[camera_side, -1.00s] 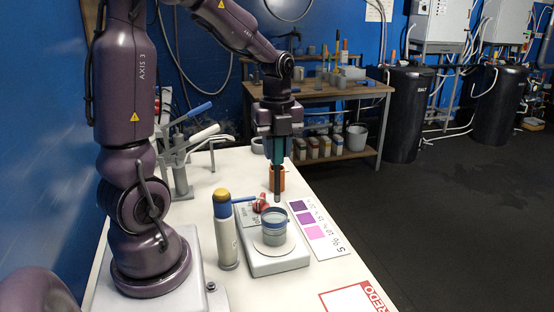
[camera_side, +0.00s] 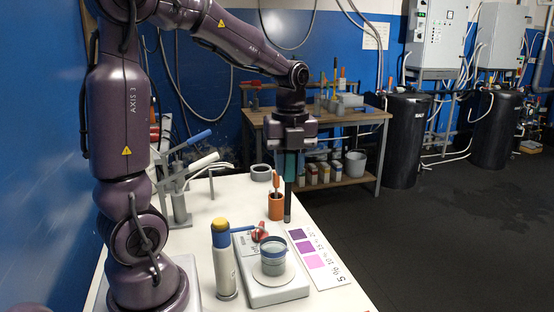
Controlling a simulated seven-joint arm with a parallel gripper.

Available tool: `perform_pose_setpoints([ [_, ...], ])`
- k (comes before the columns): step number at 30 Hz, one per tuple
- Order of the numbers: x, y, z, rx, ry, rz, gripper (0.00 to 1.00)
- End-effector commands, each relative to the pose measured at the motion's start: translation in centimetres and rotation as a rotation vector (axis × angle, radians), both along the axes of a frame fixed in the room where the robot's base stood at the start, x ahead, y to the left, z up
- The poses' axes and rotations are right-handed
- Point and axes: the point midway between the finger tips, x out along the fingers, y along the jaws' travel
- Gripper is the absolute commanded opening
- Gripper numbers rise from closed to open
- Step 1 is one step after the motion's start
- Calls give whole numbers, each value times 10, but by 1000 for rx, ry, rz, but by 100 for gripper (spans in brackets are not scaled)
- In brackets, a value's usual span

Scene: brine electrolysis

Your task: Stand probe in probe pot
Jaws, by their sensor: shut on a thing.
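My gripper (camera_side: 290,150) points down and is shut on the upright probe, a rod with a teal upper body (camera_side: 290,165) and a dark grey lower end (camera_side: 287,208). The probe's tip shows just right of a small orange pot (camera_side: 276,208). A brown-orange handle (camera_side: 275,182) stands up from that pot. Whether the tip is above the table or touching it, I cannot tell. A short grey ring-like pot (camera_side: 261,173) stands farther back on the white table. Neither pot is labelled, so I cannot tell which is the probe pot.
A glass beaker (camera_side: 273,262) stands on a grey-white device (camera_side: 262,292), with a yellow-capped bottle (camera_side: 223,262) to its left. A purple colour card (camera_side: 312,258) lies to the right. A lever press (camera_side: 179,190) stands at left. The table's right edge is close to the probe.

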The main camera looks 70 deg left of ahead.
Motion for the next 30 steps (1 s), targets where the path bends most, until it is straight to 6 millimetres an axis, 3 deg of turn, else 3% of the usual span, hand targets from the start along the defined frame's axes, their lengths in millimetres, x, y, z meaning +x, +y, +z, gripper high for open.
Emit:
perform_pose_setpoints([
  [6,22,-91,-6,4,18,-291,4],
  [13,11,-189,-15,9,30,-465,4],
  [21,-42,-289,-29,17,48,-510,4],
  [27,-96,-338,-40,19,63,-403,4],
  [30,-112,-347,-44,18,72,-285,4],
])
